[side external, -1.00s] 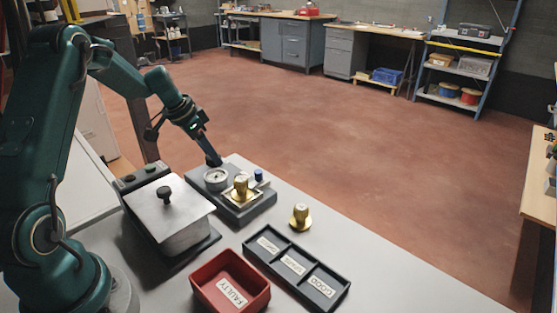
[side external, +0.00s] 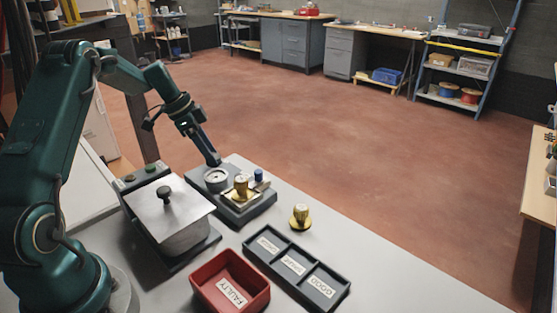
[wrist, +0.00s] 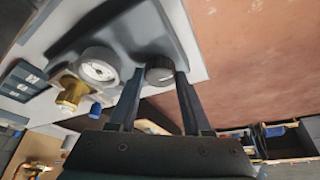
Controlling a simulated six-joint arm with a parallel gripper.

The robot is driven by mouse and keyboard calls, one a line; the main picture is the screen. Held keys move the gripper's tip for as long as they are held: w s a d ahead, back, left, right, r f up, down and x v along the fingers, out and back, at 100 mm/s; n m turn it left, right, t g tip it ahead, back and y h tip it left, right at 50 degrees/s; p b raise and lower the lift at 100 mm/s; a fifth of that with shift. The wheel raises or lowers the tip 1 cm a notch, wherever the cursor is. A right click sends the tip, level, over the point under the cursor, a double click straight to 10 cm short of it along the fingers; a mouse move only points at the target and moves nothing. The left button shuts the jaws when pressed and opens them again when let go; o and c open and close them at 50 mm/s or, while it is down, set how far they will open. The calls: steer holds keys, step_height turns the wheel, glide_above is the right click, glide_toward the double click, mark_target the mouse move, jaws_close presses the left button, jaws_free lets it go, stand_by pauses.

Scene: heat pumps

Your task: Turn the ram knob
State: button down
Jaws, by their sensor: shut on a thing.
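The ram knob (wrist: 160,69) is a dark round knob with a pale mark, on the grey test stand (side external: 262,203) beside the gauge. My gripper (wrist: 160,76) has one finger on each side of it in the wrist view and is shut on it. In the side view my gripper (side external: 214,163) points down at the stand's far corner, just behind the gauge (side external: 216,178), and the knob is hidden there. The white gauge face also shows in the wrist view (wrist: 98,68). A brass part (side external: 241,188) stands upright on the stand beside a blue cap (side external: 259,174).
A lidded metal box (side external: 168,218) with a black handle stands left of the stand. A second brass part (side external: 300,217) stands on the table (side external: 390,275). A red FAULTY bin (side external: 245,307) and a dark three-compartment tray (side external: 290,240) are in front.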

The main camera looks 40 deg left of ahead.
steer(key=shift+s, duration=0.1)
steer(key=shift+c, duration=1.7)
jaws_free()
steer(key=shift+v, duration=2.55)
